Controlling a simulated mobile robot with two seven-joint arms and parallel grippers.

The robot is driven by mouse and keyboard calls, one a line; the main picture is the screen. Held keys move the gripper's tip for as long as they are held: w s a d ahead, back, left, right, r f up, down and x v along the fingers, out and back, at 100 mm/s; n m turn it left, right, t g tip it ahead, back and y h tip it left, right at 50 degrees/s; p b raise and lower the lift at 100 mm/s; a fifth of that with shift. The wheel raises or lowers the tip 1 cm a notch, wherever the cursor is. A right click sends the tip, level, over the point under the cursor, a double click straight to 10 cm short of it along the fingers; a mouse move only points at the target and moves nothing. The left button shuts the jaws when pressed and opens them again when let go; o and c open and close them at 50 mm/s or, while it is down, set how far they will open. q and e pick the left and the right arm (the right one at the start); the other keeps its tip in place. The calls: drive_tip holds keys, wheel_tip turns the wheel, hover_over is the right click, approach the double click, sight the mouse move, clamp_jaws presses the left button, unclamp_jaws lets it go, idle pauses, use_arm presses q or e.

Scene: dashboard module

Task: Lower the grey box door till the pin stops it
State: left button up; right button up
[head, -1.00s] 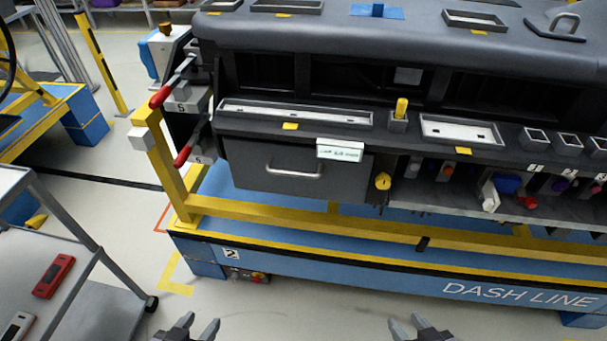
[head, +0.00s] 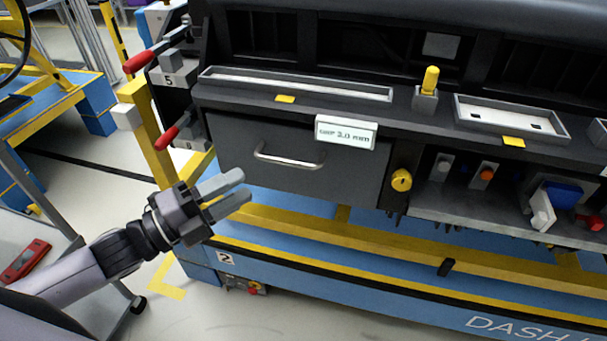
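The grey box door (head: 345,178) is a dark flat panel at the left of the dashboard module. It looks upright and closed, with a silver bar handle (head: 289,157) across its upper part. A yellow round knob (head: 401,180) sits just right of the door; I cannot tell whether it is the pin. My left gripper (head: 243,186) reaches in from the left, its fingers apart and empty. In the picture it lies left of and below the handle, overlapping the door's lower left edge, and does not hold the handle. My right gripper is out of view.
Red-handled levers (head: 168,138) stick out at the left. A yellow rail (head: 330,232) and blue base run below. A grey cart with a red device (head: 25,262) stands at left.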

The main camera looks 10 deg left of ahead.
sight(281, 163)
use_arm(q)
drive_tip(key=shift+w+d+r+m+g+h, duration=0.15)
drive_tip(key=shift+w+d+r+m+h, duration=0.15)
drive_tip(key=shift+w+d+m, duration=0.45)
drive_tip(key=shift+w+d+r+m+g+h, duration=0.1)
drive_tip(key=shift+w+d+r+m+h, duration=0.25)
drive_tip(key=shift+w+d, duration=0.8)
drive_tip(key=shift+w+d+r+m+g+h, duration=0.15)
drive_tip(key=shift+w+d+r+m, duration=0.25)
drive_tip(key=shift+w+d+m, duration=0.55)
drive_tip(key=shift+s+d+n, duration=0.2)
drive_tip(key=shift+n, duration=0.15)
clamp_jaws()
